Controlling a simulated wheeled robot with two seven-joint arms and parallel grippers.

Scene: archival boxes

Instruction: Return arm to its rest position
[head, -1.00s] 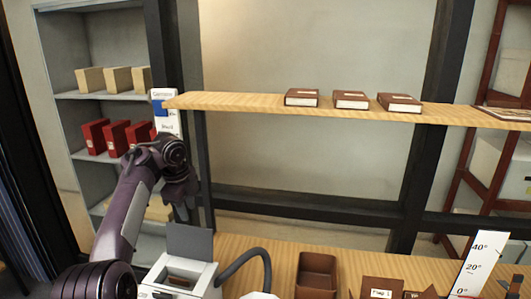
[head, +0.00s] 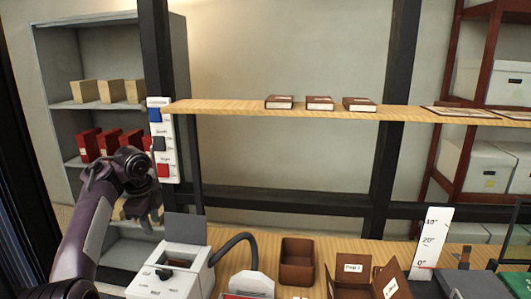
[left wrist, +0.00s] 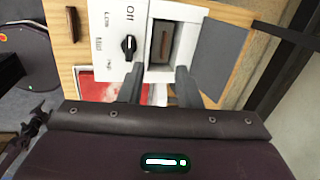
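My left arm comes in from the left in the head view. My left gripper (head: 146,214) hangs pointing down, left of the white machine (head: 172,282). In the left wrist view the two dark fingers of my left gripper (left wrist: 159,82) stand apart with nothing held between them. Beyond them is the same white machine (left wrist: 122,25), with a black knob (left wrist: 128,44) and an open slot. My right gripper is not in view.
A wooden shelf (head: 220,108) with several brown books spans the head view. A labelled panel (head: 165,170) stands right behind my left arm. On the table are a brown bin (head: 297,262), an open brown box (head: 360,285) and an angle scale (head: 434,238).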

